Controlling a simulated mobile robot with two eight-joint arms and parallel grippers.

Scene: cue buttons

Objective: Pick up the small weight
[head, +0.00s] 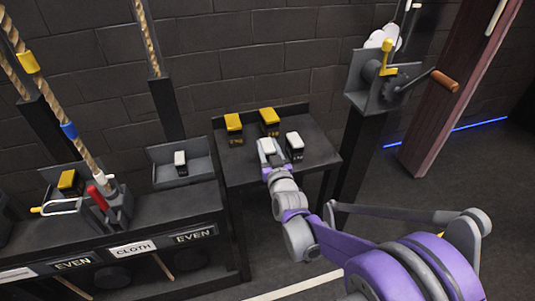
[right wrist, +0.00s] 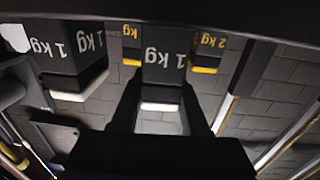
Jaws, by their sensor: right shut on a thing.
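My right gripper (head: 268,157) is over the small dark table at centre and is shut on a small weight (head: 267,145) with a white top. In the right wrist view, this black block marked "1 kg" (right wrist: 165,50) sits between the two dark fingers. I cannot tell whether its base is clear of the table. A second white-topped weight (head: 294,141) stands just right of the gripper; it is also marked "1 kg" in the wrist view (right wrist: 70,62). Two yellow-topped weights (head: 234,122) (head: 270,117) stand behind. One is marked "2 kg" in the wrist view (right wrist: 208,45). My left gripper is out of view.
The table (head: 325,156) has a low back rim and bare room at its right. A white-topped weight (head: 180,159) sits in a tray on the left bench, beside ropes and a red-handled lever (head: 98,198). A crank winch (head: 378,80) stands on a post at right.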

